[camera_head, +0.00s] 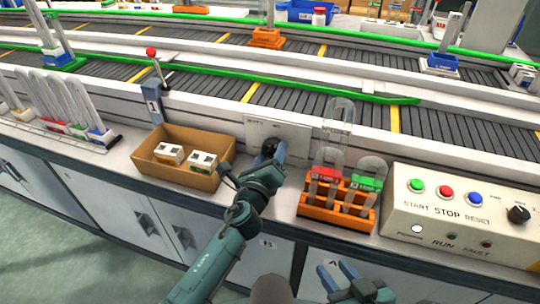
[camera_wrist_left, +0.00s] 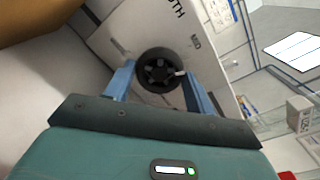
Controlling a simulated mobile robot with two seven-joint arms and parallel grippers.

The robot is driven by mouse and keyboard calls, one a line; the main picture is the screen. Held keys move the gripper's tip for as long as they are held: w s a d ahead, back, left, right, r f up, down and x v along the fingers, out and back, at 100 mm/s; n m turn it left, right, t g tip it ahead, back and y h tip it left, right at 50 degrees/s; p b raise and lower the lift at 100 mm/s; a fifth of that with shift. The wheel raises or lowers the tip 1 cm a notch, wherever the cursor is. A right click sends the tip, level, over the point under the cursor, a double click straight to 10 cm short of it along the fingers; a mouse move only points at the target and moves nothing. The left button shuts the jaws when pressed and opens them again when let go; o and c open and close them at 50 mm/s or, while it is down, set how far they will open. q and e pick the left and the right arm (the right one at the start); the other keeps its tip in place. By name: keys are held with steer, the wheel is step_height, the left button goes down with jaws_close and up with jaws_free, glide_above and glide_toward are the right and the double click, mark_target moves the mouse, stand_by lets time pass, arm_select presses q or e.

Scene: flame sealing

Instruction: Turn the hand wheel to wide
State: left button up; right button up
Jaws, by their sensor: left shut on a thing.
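The black hand wheel (camera_wrist_left: 160,70) sits on a pale panel (camera_head: 292,132), between the two blue fingers of my left gripper (camera_wrist_left: 160,82). The fingers are shut on its sides. A small white mark on the wheel points right in the left wrist view. Lettering ending in "TH" and "MID" shows on the panel; the wide mark cannot be made out. In the head view the wheel (camera_head: 269,146) is partly hidden by my left gripper (camera_head: 274,154). My right gripper (camera_head: 340,272) is low in front of the counter, with its fingers apart and empty.
A cardboard box (camera_head: 150,172) with two small white cartons stands left of the wheel. An orange rack (camera_head: 336,212) with red and green tagged pieces stands to the right, then a control box (camera_head: 455,236) with buttons. The conveyor (camera_head: 300,104) runs behind.

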arm_select(q)
steer(key=shift+r+n, duration=0.1)
steer(key=shift+n, duration=0.5)
steer(key=o, duration=1)
